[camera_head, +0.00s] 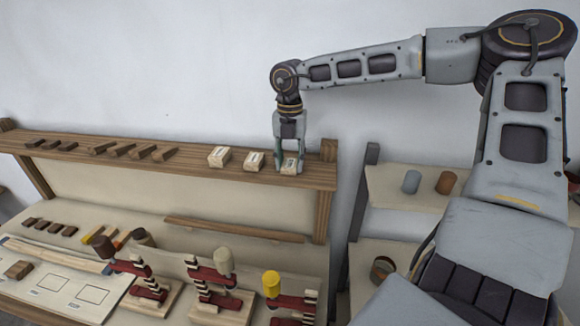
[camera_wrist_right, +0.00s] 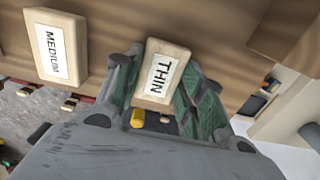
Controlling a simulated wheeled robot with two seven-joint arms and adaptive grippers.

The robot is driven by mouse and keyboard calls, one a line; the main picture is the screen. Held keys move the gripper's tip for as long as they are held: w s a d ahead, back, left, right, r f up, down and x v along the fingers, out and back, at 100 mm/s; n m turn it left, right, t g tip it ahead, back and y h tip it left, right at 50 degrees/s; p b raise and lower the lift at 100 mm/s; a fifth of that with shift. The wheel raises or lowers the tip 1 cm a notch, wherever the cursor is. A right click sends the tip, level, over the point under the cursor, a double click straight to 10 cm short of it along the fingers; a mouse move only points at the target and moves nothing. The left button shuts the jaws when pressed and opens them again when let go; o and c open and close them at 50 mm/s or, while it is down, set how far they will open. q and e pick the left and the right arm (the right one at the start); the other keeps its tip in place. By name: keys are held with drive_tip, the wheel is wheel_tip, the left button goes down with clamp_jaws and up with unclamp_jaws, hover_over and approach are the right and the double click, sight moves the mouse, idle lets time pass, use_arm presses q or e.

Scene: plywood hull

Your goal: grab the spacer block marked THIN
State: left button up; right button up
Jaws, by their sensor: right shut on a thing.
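The spacer block marked THIN (camera_wrist_right: 161,75) is a pale wooden block with a white label. It sits at the right end of the wooden shelf (camera_head: 205,166), and its pale top also shows in the head view (camera_head: 290,168). My right gripper (camera_head: 289,160) points down at it, with one finger on each side. In the right wrist view the green-padded fingers (camera_wrist_right: 165,95) are shut on the block. The block marked MEDIUM (camera_wrist_right: 55,50) stands beside it, apart from the gripper; it also shows in the head view (camera_head: 254,161). My left gripper is not in view.
A third pale block (camera_head: 219,156) stands farther left on the shelf, past which lie several dark wooden pieces (camera_head: 122,150). A shelf post (camera_head: 328,150) rises close right of my gripper. Below are red clamps (camera_head: 215,290) and a bench with sheets (camera_head: 60,285).

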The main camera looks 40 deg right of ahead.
sight(290, 163)
drive_tip(key=shift+r, duration=0.1)
wheel_tip(290, 163, up, 8)
drive_tip(key=shift+r+b, duration=0.2)
drive_tip(key=shift+b, duration=0.95)
drive_tip(key=shift+r, duration=0.7)
drive_tip(key=shift+d+f, duration=0.1)
